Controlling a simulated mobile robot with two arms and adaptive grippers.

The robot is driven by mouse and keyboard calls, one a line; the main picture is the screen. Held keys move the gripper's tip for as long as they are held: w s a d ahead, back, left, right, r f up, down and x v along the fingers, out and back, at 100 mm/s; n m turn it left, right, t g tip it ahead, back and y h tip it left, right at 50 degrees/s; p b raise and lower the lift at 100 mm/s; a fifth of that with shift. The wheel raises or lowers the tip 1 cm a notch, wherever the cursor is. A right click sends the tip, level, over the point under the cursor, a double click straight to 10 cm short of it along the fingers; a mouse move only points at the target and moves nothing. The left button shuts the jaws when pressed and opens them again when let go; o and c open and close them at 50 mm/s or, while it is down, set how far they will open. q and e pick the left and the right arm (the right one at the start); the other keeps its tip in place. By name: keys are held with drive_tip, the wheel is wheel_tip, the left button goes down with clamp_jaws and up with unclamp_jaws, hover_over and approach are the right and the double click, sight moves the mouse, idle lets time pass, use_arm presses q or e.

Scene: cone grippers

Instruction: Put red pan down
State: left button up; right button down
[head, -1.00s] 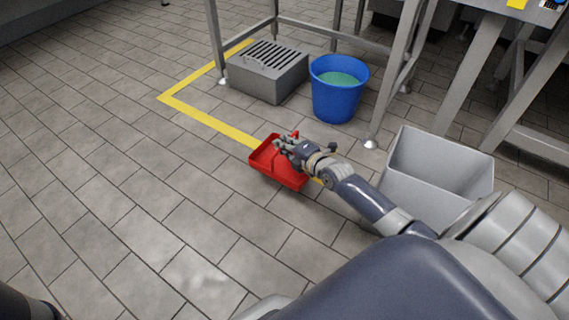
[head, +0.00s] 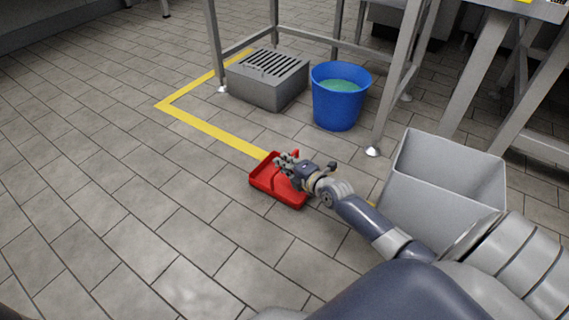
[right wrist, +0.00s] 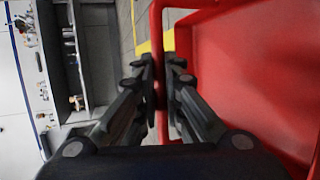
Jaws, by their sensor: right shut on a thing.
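The red pan (head: 290,196) is a shallow, rimmed dustpan-like tray, low over or on the tiled floor; I cannot tell whether it touches. My right gripper (head: 287,163) is at the pan's far side and covers part of it. In the right wrist view the fingers (right wrist: 162,85) are shut on a red upright part of the pan, and the pan's tray (right wrist: 240,75) fills the right side. My left gripper is not in view.
A blue bucket (head: 338,108) with greenish contents and a grey slotted box (head: 265,88) stand behind. A grey open bin (head: 440,195) stands to the right. Yellow floor tape (head: 205,125) runs beside the pan. Floor at left is clear.

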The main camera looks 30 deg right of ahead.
drive_tip(key=c, duration=1.7)
unclamp_jaws()
drive_tip(key=shift+f, duration=0.1)
